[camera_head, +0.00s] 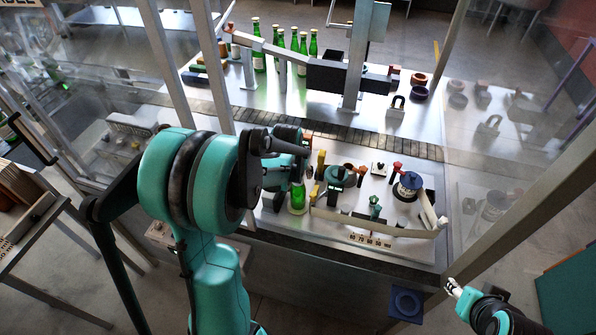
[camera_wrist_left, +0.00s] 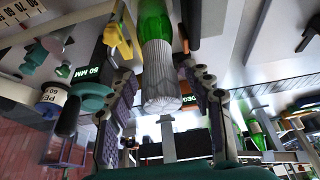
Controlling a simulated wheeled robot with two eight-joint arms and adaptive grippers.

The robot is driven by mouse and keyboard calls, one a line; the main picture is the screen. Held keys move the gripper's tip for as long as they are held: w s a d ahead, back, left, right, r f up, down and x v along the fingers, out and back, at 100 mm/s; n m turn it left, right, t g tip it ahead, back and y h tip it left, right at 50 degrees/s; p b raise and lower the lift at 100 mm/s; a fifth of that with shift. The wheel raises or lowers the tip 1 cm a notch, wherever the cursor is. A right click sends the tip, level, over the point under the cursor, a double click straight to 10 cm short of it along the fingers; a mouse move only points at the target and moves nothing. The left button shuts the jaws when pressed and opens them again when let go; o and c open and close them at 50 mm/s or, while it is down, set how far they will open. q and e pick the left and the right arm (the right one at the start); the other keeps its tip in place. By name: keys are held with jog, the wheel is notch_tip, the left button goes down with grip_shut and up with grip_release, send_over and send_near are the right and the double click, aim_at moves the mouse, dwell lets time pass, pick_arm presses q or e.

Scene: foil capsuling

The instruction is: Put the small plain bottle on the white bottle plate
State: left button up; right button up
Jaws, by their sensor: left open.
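A green bottle (camera_head: 297,198) stands upright near the front left of the bench, its neck hidden behind my left gripper (camera_head: 292,170). In the left wrist view, which looks inverted, the bottle (camera_wrist_left: 156,22) shows with a pale pleated sleeve (camera_wrist_left: 161,90) at its end. The open fingers of my left gripper (camera_wrist_left: 160,75) are on either side of it, with visible gaps. I cannot single out the white bottle plate on the pale bench surface. My right gripper (camera_head: 455,288) is low at the right, outside the bench; its finger opening is unclear.
Close to the bottle stand a yellow-handled tool (camera_head: 320,165) and a teal-topped gauge (camera_head: 336,174). A labelled pot (camera_head: 407,187) is at the right, and a pale curved bar (camera_head: 385,228) lies in front. Several green bottles (camera_head: 257,45) stand behind the dark conveyor (camera_head: 350,131).

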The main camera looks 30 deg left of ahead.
pick_arm(q)
jog(key=shift+r, duration=0.3)
jog(key=p+v, duration=0.1)
jog(key=v, duration=1)
jog(key=s+d+r+m+t+h, duration=0.1)
jog(key=s+d+m+t, duration=0.1)
jog(key=s+d, duration=1.2)
jog(key=shift+s+r+m+t, duration=0.2)
jog(key=shift+s+m+t, duration=0.2)
jog(key=shift+d, duration=0.2)
notch_tip(320, 180, down, 25)
jog(key=b, duration=2.5)
